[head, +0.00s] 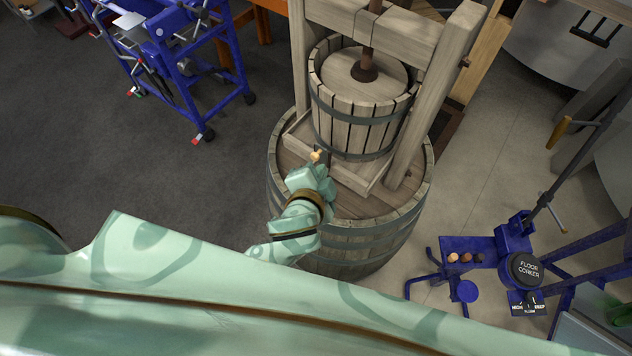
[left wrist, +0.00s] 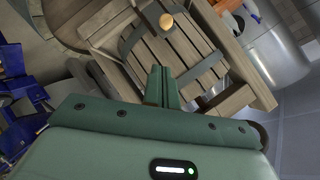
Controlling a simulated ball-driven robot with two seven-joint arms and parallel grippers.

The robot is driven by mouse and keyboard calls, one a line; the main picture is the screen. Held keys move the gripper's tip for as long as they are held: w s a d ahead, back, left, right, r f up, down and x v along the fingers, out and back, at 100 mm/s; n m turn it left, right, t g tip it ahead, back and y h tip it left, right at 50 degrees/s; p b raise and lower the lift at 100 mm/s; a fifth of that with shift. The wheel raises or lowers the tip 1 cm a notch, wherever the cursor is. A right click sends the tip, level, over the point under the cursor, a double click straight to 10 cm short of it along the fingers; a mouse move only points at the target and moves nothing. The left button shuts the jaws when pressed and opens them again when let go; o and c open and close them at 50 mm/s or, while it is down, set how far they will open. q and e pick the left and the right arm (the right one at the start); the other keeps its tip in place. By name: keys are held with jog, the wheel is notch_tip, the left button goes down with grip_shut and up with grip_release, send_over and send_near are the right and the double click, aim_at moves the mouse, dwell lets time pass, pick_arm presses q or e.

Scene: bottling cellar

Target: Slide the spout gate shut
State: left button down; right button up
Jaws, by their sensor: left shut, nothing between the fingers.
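A wooden basket press (head: 362,98) stands on an upright barrel (head: 350,240). A small pale round knob (head: 317,155) shows at the front of the press, low by the basket; in the left wrist view the knob (left wrist: 166,21) stands before the slats, beyond my fingertips. I take it for the spout gate's handle; the gate itself is too small or hidden to make out. My left gripper (head: 321,167) is just in front of the knob, over the barrel top. In the left wrist view its fingers (left wrist: 163,72) are together and empty, apart from the knob. My right gripper is not in view.
A blue floor corker (head: 515,240) stands at the right with several small corks on its plate. A blue wheeled frame (head: 190,60) is at the upper left. Thick press posts (head: 435,95) rise beside the basket. Dark floor at the left is clear.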

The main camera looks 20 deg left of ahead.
aim_at(322, 160)
pick_arm(q)
jog(key=w+f+b, duration=0.1)
jog(key=w+b, duration=0.1)
jog(key=w+a+f+b, duration=0.1)
jog(key=w+f+b, duration=0.1)
jog(key=w+a+f+b, duration=0.1)
jog(key=w+f+b, duration=0.1)
jog(key=shift+a+f, duration=0.2)
jog(key=shift+a, duration=0.05)
jog(key=shift+w, duration=0.1)
notch_tip(322, 160, down, 4)
jog(key=shift+r+b, duration=0.25)
jog(key=shift+b, duration=0.55)
